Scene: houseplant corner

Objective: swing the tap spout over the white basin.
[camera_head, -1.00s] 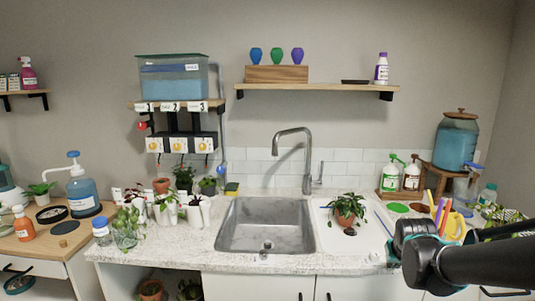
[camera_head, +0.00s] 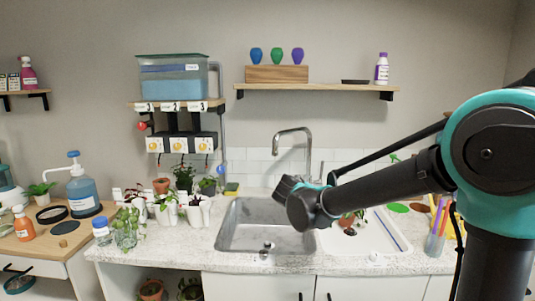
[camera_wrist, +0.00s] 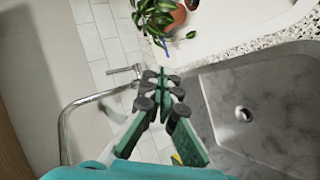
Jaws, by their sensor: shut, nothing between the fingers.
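The steel tap (camera_head: 309,150) rises behind the sinks in the head view. Its curved spout points left, with its end over the steel basin (camera_head: 228,228), not the white one. The white basin (camera_head: 370,243) is to the right, partly covered by my arm. In the wrist view, my gripper (camera_wrist: 163,74) is shut and empty. The tap (camera_wrist: 68,108) shows to the left of and behind the fingers, which hide part of it; I cannot tell whether they touch. My fingertips are hidden in the head view behind my dark wrist, which covers the tap's base.
A potted plant (camera_wrist: 180,15) stands in the white basin, partly behind my arm in the head view. Potted plants (camera_head: 165,208) stand left of the steel basin. A wooden shelf (camera_head: 320,88) hangs above the tap. The steel basin is empty.

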